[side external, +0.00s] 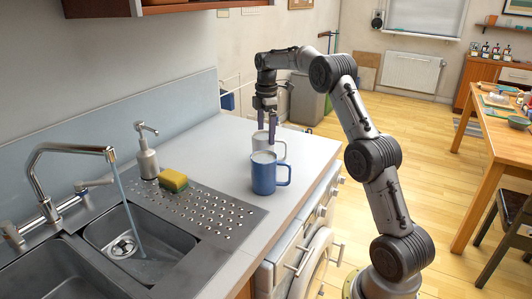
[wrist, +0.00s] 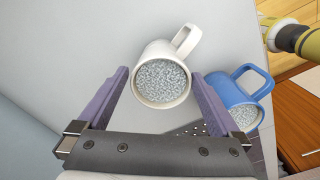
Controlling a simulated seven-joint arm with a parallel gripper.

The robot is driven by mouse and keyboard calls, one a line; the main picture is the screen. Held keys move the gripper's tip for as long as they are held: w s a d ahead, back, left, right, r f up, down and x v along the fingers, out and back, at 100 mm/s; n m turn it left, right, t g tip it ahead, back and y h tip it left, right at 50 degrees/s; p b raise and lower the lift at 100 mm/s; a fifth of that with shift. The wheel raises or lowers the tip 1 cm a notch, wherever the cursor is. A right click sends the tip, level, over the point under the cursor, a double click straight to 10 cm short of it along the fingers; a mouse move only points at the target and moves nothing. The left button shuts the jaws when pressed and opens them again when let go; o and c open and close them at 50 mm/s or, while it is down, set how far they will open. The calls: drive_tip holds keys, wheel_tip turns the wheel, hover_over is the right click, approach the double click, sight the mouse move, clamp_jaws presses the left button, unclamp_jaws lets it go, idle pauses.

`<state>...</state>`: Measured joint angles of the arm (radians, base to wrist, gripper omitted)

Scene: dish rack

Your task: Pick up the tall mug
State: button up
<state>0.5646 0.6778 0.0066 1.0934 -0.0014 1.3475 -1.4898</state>
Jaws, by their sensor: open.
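A white mug (side external: 259,142) and a blue mug (side external: 264,178) stand upright on the counter, the white one behind the blue one and partly hidden by it in the side view. Which is the tall mug is not clear from these views. My gripper (side external: 267,131) points down at the white mug. In the wrist view, my gripper (wrist: 160,75) is open, with a purple finger on each side of the white mug (wrist: 150,58). The blue mug (wrist: 232,88) is just outside the right finger. Both mugs hold a grey speckled content.
A steel sink (side external: 160,262) with running tap (side external: 70,150), a perforated drainboard (side external: 215,212), a yellow-green sponge (side external: 173,180) and a soap dispenser (side external: 147,155) are left of the mugs. A wall panel (side external: 100,130) runs along the back. The counter's front edge is right of the blue mug.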

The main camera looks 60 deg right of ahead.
sight(265, 147)
drive_tip(key=shift+w+a+f, duration=0.1)
drive_tip(key=shift+a+f, duration=0.05)
drive_tip(key=shift+f, duration=1.4)
drive_tip(key=shift+a+f, duration=0.1)
drive_tip(key=shift+f, duration=1.4)
drive_tip(key=c, duration=1.4)
